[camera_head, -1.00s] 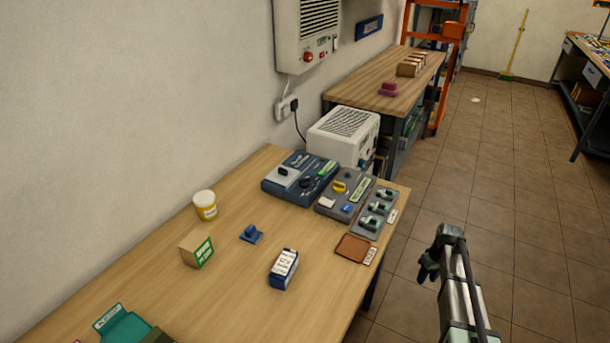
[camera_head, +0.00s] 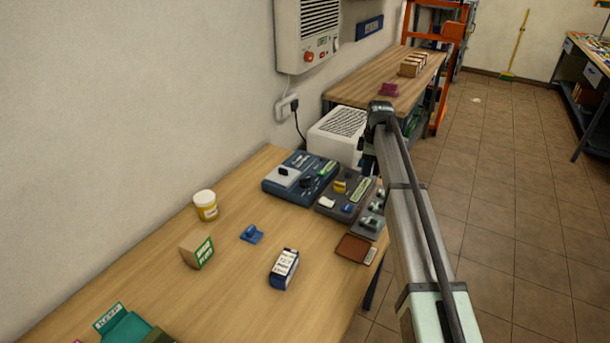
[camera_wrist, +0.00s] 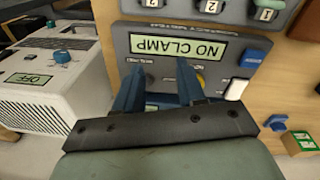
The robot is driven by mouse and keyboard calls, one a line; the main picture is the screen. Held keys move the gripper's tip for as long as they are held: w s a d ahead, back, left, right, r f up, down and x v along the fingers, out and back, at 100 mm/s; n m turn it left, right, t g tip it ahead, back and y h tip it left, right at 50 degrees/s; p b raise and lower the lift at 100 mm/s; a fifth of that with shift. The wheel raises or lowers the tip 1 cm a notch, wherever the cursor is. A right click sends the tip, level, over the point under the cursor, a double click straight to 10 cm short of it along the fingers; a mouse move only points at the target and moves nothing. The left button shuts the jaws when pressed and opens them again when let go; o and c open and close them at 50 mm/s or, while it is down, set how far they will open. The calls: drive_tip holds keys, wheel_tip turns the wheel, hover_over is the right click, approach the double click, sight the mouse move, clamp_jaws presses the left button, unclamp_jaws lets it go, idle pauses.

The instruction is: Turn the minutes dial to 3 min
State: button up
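A blue box unit (camera_head: 275,190) on the bench carries a round black knob (camera_head: 306,181), a pale block and a green label; I cannot read any dial marks or tell whether this is the minutes dial. My gripper (camera_wrist: 158,68) is open, with nothing seen between its two blue fingers. In the wrist view it is over the grey panel (camera_wrist: 122,45) with the "NO CLAMP" display. In the head view my arm reaches over the bench's right end and hides most of the gripper.
A panel of numbered switches (camera_head: 372,222) is partly behind my arm. A white vented box (camera_head: 325,143) stands behind. A brown pad (camera_head: 352,248) lies in front.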

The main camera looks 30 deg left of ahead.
sight(305, 178)
drive_tip(key=s+a+r+n+h, duration=0.1)
drive_tip(key=s+a+r+n, duration=0.4)
drive_tip(key=a, duration=0.4)
drive_tip(key=s+a+r+n, duration=0.4)
drive_tip(key=s+a+r, duration=0.15)
drive_tip(key=a, duration=0.35)
drive_tip(key=shift+g, duration=0.3)
wheel_tip(305, 178, down, 14)
drive_tip(key=shift+s+d+f, duration=0.1)
clamp_jaws()
